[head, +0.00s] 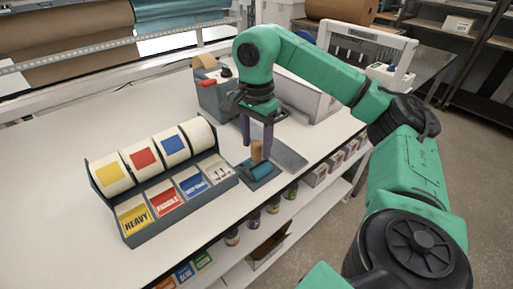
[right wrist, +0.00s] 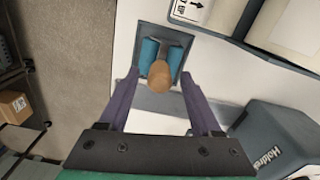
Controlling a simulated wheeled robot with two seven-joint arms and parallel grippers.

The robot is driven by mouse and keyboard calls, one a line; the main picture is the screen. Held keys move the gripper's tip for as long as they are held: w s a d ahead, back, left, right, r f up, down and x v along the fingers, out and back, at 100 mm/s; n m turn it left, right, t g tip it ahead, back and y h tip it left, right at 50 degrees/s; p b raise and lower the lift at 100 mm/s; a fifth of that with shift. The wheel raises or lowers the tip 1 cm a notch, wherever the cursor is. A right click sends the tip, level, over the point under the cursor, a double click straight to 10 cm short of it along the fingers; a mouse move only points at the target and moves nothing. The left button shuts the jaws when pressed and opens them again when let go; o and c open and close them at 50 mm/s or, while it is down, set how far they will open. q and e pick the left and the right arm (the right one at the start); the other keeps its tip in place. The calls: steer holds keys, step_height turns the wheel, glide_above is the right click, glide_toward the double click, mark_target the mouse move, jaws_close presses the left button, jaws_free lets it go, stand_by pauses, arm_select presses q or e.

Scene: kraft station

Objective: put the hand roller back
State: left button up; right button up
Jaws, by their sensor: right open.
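The hand roller has a wooden handle (head: 257,150) and a blue roller (head: 262,171). It rests on a small dark grey tray (head: 246,177) near the table's front edge, its handle pointing up. In the right wrist view the handle (right wrist: 160,78) shows between two blue parts (right wrist: 148,54). My right gripper (head: 259,146) is open, pointing down over the roller. In the right wrist view its fingertips (right wrist: 160,75) lie on either side of the handle, apart from it. My left gripper is not in view.
A label dispenser (head: 176,200) with several rolls stands left of the roller. A grey tape dispenser (head: 214,98) stands behind, and a flat grey plate (head: 290,158) lies to the right. The white table (head: 60,150) is clear at left.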

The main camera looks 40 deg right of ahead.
step_height(320, 180, up, 10)
steer(key=p, duration=0.6)
steer(key=shift+f, duration=0.1)
steer(key=shift+r, duration=0.2)
